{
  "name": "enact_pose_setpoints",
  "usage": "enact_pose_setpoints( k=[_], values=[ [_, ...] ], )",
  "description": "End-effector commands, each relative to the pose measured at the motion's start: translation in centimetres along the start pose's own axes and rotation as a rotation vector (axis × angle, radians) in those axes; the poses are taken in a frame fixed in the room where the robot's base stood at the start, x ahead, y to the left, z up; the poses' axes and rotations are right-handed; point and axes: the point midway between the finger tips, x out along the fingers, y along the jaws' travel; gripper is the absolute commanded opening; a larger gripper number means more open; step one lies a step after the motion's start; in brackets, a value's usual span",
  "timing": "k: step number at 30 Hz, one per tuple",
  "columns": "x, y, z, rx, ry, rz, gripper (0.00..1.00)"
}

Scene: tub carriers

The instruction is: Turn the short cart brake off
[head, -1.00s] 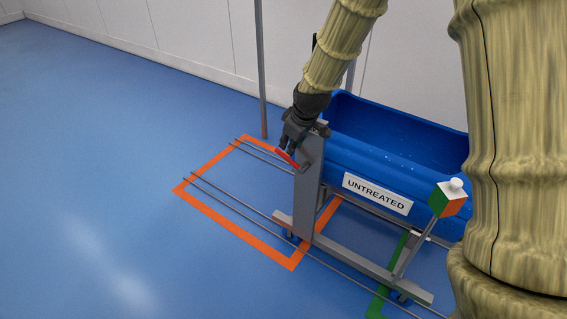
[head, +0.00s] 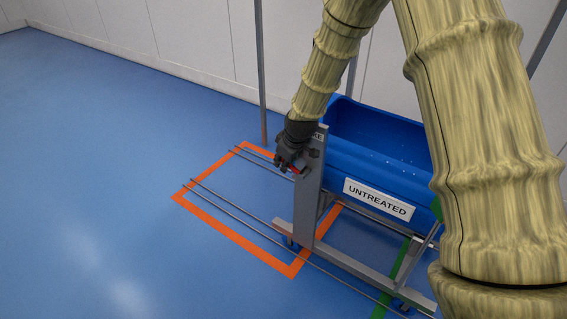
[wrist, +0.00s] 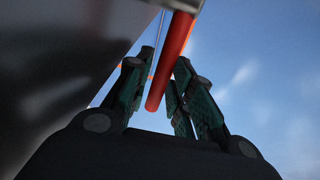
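The short cart (head: 308,200) has a grey end post and carries a blue tub (head: 385,135) labelled UNTREATED. The red brake lever (head: 295,170) is at the upper part of the post, mostly covered by my gripper (head: 284,164) in the head view. In the wrist view the red lever (wrist: 171,60) runs down between the two fingers of my gripper (wrist: 158,68). The fingers are spread, with a narrow gap at the left of the lever. I cannot tell whether the right finger touches it. A label on the post top is partly hidden by my arm.
Thin rails (head: 238,213) run along the floor under the cart. An orange floor outline (head: 232,236) surrounds the area left of it, and a green strip (head: 398,266) lies to the right. Upright poles (head: 262,75) stand behind. The blue floor at left is clear.

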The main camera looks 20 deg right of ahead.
Motion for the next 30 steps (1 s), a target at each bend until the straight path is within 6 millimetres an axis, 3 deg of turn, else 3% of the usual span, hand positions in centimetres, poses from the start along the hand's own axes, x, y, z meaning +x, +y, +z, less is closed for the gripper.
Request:
enact_pose_setpoints(
  k=[11,15,30],
  values=[
    [0.42,-0.03,-0.05,0.0,0.001,0.0,0.23],
    [0.42,-0.04,-0.05,0.0,0.001,0.0,0.0],
    [0.31,-0.56,-0.56,0.001,0.04,-0.006,0.0]
  ],
)
